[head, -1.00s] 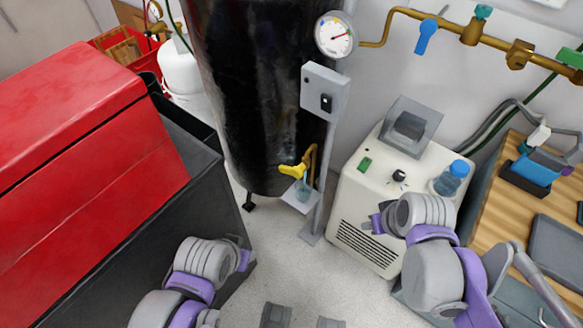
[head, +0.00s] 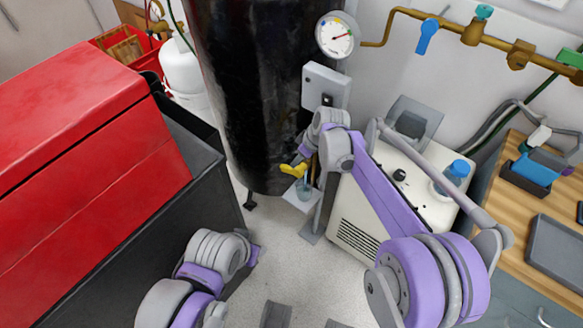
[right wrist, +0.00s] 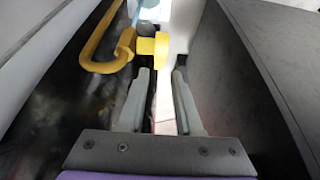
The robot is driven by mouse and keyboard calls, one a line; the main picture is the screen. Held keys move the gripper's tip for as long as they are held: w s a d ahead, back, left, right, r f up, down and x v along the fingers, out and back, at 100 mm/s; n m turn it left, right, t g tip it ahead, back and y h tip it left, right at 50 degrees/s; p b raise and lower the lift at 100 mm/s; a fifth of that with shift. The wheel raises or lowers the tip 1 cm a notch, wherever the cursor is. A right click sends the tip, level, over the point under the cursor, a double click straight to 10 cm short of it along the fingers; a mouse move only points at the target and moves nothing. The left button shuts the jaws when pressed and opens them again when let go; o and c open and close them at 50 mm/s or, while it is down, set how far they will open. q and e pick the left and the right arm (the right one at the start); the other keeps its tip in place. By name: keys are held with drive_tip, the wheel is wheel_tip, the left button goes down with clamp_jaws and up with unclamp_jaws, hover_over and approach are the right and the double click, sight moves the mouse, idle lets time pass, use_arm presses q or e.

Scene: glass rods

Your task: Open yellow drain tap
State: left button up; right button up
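The yellow drain tap (head: 294,170) sits low on the front of the black tank, above a small clear cup (head: 304,190). My right gripper (head: 306,151) is just above and beside the tap handle in the head view; its fingers are largely hidden there. In the right wrist view my right gripper (right wrist: 161,74) is open and empty, with a gap between its two pale fingers. The yellow tap handle (right wrist: 152,47) lies just beyond the fingertips, towards the left finger. My left gripper (head: 254,256) is low in the head view, its fingers not clearly visible.
The black tank (head: 245,90) stands behind the tap, with a grey switch box (head: 325,85) above it. A white chiller (head: 350,220) is to the right, partly behind my right arm. A red box (head: 90,160) fills the left side. Speckled floor lies below.

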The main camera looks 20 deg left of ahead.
sight(290, 170)
drive_tip(key=b+x, duration=0.1)
drive_tip(key=x, duration=0.6)
drive_tip(key=shift+a+f, duration=0.1)
drive_tip(key=shift+f, duration=0.3)
drive_tip(key=shift+c, duration=0.3)
clamp_jaws()
idle(0.7)
